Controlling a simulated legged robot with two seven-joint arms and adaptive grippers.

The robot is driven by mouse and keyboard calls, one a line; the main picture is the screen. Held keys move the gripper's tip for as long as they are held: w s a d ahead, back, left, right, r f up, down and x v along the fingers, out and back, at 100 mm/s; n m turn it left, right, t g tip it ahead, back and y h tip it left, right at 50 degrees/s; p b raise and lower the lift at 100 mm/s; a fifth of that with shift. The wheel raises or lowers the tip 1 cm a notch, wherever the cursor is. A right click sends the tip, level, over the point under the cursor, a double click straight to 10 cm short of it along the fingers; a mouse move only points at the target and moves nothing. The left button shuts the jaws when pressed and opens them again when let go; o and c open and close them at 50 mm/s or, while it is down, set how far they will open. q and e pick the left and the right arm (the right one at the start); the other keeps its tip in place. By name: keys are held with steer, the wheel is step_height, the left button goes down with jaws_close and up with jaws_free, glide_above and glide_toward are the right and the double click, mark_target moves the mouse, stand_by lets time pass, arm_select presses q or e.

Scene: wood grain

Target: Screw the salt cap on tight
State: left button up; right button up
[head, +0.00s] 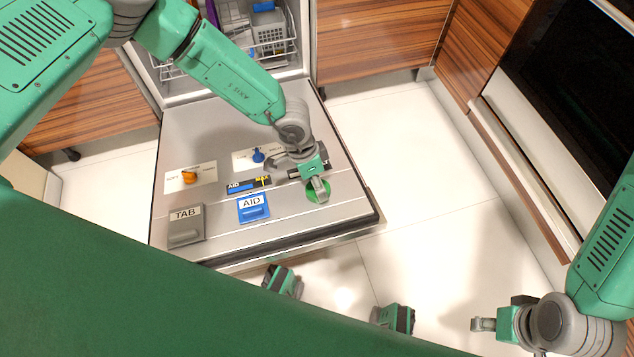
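The salt cap, seen as a green round piece (311,196), is at the right part of the open dishwasher door's inner panel. My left arm reaches in from the left, and its gripper (319,188) is right over the green piece, hiding much of it. I cannot tell whether the fingers touch or grip it, or whether the cap sits level. My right gripper (484,324) is at the lower right, above the floor and away from the door. It holds nothing that I can see, and its finger gap is too small to judge.
The dishwasher door (285,222) lies open and flat. It carries a grey TAB lid (186,226), a blue AID lid (253,209), an orange knob (189,177) and a blue knob (258,155). A rack (270,38) stands inside. Pale floor is clear at right.

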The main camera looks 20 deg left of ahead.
arm_select(q)
steer(key=o, duration=1.3)
steer(key=v, duration=1.2)
